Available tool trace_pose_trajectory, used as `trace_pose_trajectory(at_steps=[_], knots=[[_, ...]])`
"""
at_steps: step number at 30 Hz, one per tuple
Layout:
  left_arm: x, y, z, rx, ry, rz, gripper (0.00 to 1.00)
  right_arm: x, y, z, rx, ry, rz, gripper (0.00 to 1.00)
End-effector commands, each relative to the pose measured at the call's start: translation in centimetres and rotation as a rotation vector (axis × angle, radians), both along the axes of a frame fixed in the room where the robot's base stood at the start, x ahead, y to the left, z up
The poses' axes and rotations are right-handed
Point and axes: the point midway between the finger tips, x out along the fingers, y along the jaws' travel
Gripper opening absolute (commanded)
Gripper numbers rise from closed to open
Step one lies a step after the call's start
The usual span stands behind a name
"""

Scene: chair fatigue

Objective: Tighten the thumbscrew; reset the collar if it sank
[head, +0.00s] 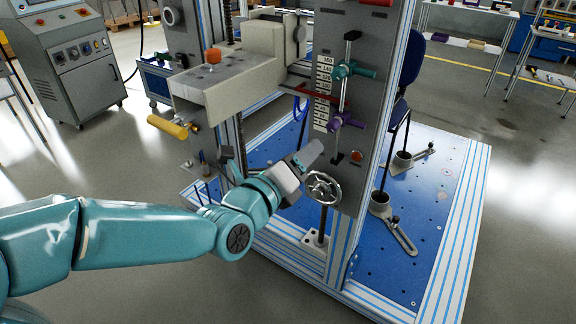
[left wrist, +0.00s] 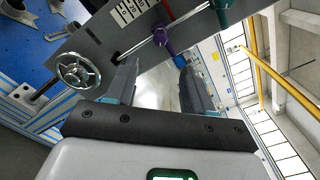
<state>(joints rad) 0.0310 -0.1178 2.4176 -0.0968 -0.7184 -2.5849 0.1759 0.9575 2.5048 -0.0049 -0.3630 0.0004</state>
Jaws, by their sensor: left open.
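A purple collar (head: 341,121) sits low on a thin vertical rod in front of the scale plate. A teal collar (head: 352,70) with side knobs sits higher on the same rod. I cannot tell which knob is the thumbscrew. Both also show in the left wrist view, the purple collar (left wrist: 163,40) just beyond my fingers and the teal collar (left wrist: 222,8) at the top edge. My left gripper (head: 308,158) is below and left of the purple collar, apart from it. In the left wrist view the left gripper (left wrist: 160,88) is open and empty. My right gripper is out of view.
A handwheel (head: 323,188) is close below my left gripper. A beige block (head: 225,82) with an orange knob (head: 212,56) and a yellow handle (head: 167,126) juts out at the left. A red pointer (head: 318,90) crosses the scale. A blue base plate (head: 430,205) lies below.

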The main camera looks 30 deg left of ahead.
Motion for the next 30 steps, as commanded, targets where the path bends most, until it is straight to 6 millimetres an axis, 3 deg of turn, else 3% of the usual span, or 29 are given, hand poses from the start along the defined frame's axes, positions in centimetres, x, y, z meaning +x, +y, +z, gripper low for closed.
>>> trace_pose_trajectory(at_steps=[3,9,26,28,30], knots=[[-2.5,0.2,0.1,-0.001,-0.001,0.003,0.53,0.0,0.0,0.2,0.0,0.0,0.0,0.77],[-4.5,0.2,0.0,0.0,-0.001,0.001,0.53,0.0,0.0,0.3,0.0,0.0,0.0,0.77],[-4.7,0.2,0.0,0.0,0.001,0.001,0.53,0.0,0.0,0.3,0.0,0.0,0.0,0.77],[-4.4,0.2,-0.8,-0.001,0.021,0.0,0.53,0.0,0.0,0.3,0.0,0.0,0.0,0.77],[-3.7,-0.2,-3.1,-0.005,0.077,-0.012,0.53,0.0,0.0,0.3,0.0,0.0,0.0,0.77]])
